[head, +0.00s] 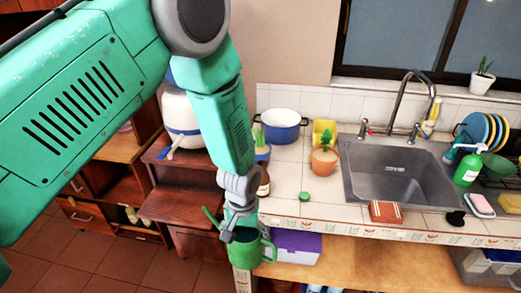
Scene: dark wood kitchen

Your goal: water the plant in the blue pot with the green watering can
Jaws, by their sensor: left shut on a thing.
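The green watering can (246,253) is held by my left gripper (239,221), which is shut on its upper part from above. The can hangs in front of the counter's left front corner, with its thin spout pointing up to the left and a handle on its right. The blue pot (262,153) with a small spiky green plant stands on the counter behind my left arm, which partly hides it. The can is nearer to me and lower in the picture than the pot, apart from it. My right gripper is out of view.
A terracotta pot with a cactus (324,161) stands right of the blue pot. A brown bottle (264,183) stands just in front of the blue pot. A blue and white cooking pot (281,125) is behind. The sink (398,178) is right. A green lid (304,196) lies on the counter.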

